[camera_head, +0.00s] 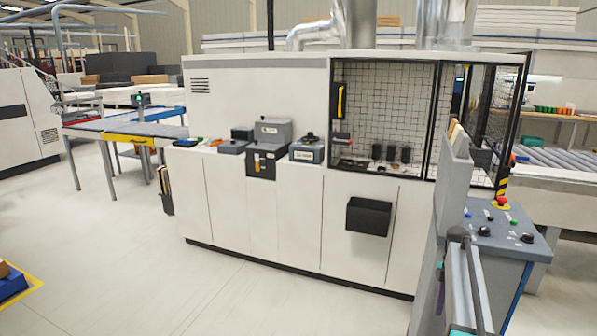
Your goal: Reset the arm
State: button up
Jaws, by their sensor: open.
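My gripper is not in view, and I cannot make out my arm for certain. The edge banding machine (225,125) is a long white cabinet across the middle of the view. On its ledge stand a grey unit with a dark front (268,140) and a grey box with a knob on top (307,150). A black bin (368,216) hangs on its front. A mesh-backed bay (385,105) on its right holds several dark cylinders.
A grey-blue control console (505,245) with knobs and a red button (502,200) stands close at the right, beside a tall grey panel (455,185). A table with a yellow edge (130,139) is at the left. The floor (130,255) in front is mostly clear; a blue crate (12,284) sits at lower left.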

jog(key=s+a+f+m+g, duration=0.1)
jog(key=s+a+f+g, duration=0.1)
jog(key=s+a+f, duration=0.8)
jog(key=s+a+f+g, duration=0.1)
jog(key=s+a+f, duration=0.6)
jog(key=a+f, duration=0.6)
jog(key=s+a+f+m, duration=0.2)
jog(key=s+f+m, duration=0.2)
jog(key=s, duration=0.4)
jog(key=s+a+f+m+h, duration=0.1)
jog(key=s+a+f+m, duration=0.2)
jog(key=s+m, duration=0.3)
jog(key=s+a+f+m, duration=0.2)
jog(key=s+f+m, duration=0.4)
jog(key=s, duration=0.5)
jog(key=shift+a+t+h+b, duration=0.3)
jog(key=shift+t+b, duration=0.1)
jog(key=shift+s, duration=0.1)
jog(key=shift+r, duration=0.1)
